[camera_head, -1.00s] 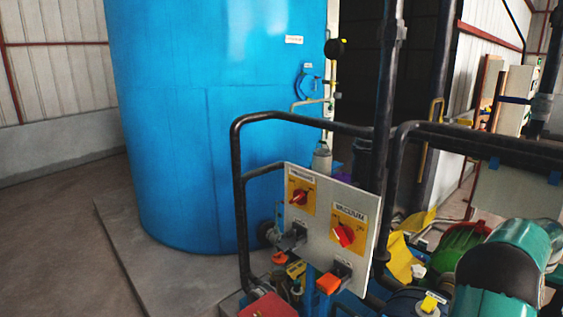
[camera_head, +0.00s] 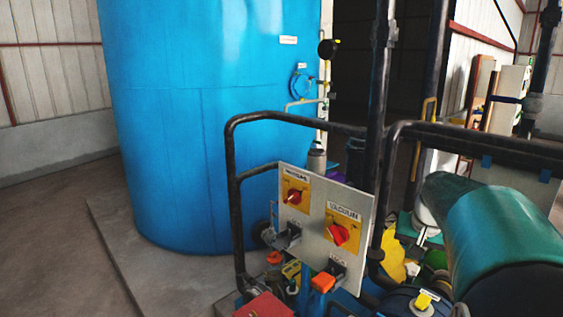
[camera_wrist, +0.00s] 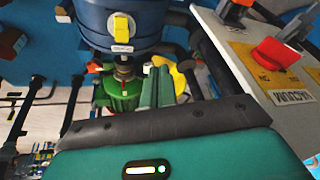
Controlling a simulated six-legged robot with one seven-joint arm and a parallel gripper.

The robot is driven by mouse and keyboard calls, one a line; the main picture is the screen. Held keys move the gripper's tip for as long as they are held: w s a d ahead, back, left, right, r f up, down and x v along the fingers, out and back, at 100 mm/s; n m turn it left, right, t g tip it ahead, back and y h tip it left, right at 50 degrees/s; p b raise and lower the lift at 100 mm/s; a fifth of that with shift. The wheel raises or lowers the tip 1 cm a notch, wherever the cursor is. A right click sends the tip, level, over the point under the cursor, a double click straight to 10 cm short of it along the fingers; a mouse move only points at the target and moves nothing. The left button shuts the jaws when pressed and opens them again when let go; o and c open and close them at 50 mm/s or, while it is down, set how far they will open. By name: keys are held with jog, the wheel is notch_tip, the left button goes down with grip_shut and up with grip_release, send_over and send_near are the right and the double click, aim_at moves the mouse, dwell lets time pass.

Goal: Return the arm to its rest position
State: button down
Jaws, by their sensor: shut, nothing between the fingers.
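My arm (camera_head: 505,235), teal with black parts, reaches in from the right edge of the body camera view, over the pump equipment. My gripper (camera_wrist: 158,84) shows in the wrist view as two slim teal fingers close together beyond a black edge. It is shut and empty. It points toward a green motor-like part (camera_wrist: 122,92) and a blue round housing (camera_wrist: 120,22) with a yellow tag; I cannot tell the gap to them. My fingers cannot be made out in the body camera view.
A grey panel (camera_head: 312,235) with two red knobs on yellow plates stands left of my arm; its edge is near in the wrist view. Black pipe rails (camera_head: 300,121) frame it. A large blue tank (camera_head: 215,130) stands behind. Floor (camera_head: 50,230) at left is clear.

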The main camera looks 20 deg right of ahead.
jog(key=s+a+n+t+y, duration=0.1)
jog(key=s+a+n, duration=0.3)
jog(key=a, duration=1.1)
jog(key=s+a+f+n, duration=0.1)
jog(key=s+a+n, duration=0.2)
jog(key=s+a, duration=0.8)
jog(key=a, duration=0.5)
jog(key=shift+f+n+t+y, duration=0.25)
jog(key=shift+n+t+y, duration=0.15)
